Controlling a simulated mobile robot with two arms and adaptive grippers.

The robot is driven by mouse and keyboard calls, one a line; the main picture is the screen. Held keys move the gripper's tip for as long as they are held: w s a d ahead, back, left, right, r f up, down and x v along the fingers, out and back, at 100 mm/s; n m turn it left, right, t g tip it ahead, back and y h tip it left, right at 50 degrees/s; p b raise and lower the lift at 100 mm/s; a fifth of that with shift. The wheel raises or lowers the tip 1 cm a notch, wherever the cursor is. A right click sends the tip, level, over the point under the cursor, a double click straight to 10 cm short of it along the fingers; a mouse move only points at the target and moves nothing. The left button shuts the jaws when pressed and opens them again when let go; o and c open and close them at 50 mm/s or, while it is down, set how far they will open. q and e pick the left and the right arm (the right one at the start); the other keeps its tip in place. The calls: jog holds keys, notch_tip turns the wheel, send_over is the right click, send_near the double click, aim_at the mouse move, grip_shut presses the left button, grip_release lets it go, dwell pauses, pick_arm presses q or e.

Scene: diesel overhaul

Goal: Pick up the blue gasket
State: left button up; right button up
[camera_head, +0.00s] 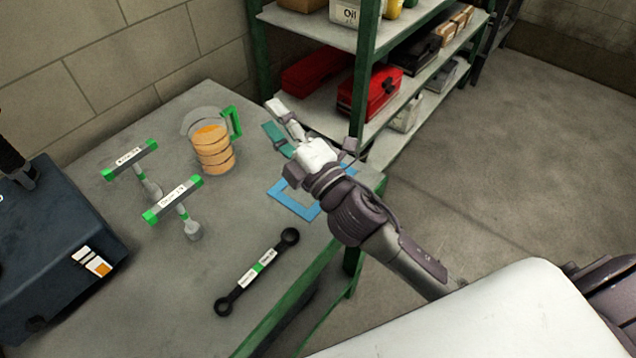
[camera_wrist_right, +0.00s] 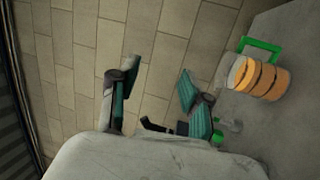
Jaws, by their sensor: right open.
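The blue gasket (camera_head: 289,205) is a flat, square frame lying on the grey workbench near its right end in the head view. My right forearm and wrist pass above it and hide its right part. My right gripper (camera_head: 272,121) is open and empty, beyond the gasket toward the bench's far edge. Its two fingers also show spread apart in the right wrist view (camera_wrist_right: 160,78), with nothing between them. The gasket does not show in the right wrist view. I do not make out my left gripper.
A measuring jug with orange contents (camera_head: 212,150) stands left of my right gripper. Two green-handled T-shaped tools (camera_head: 175,198) and a black wrench (camera_head: 257,272) are on the bench. A dark blue box (camera_head: 50,260) is at left. A green-framed shelf (camera_head: 368,50) stands behind the bench.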

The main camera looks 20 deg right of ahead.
jog(key=s+a+r+n+g+y, duration=0.3)
jog(key=a+r+n+g+y, duration=0.25)
jog(key=a+n+y, duration=0.7)
jog(key=s+f+n+g, duration=0.35)
jog(key=n+g, duration=0.65)
jog(key=n, duration=0.6)
jog(key=w+d+f+n+g+h, duration=0.3)
jog(key=d+f+n+g+h, duration=0.1)
jog(key=d+f+n+h, duration=0.75)
jog(key=w+d+f+h, duration=0.2)
jog(key=d+h, duration=0.6)
jog(key=d, duration=0.7)
jog(key=shift+m, duration=0.4)
notch_tip(320, 180, down, 8)
jog(key=shift+d+r+p, duration=0.15)
jog(key=shift+r+p, duration=0.1)
jog(key=shift+p, duration=1)
jog(key=f+p, duration=0.2)
jog(key=f, duration=0.1)
jog(key=f+p, duration=0.1)
jog(key=f, duration=0.1)
jog(key=shift+s, duration=0.25)
jog(key=shift+f, duration=0.25)
grip_shut()
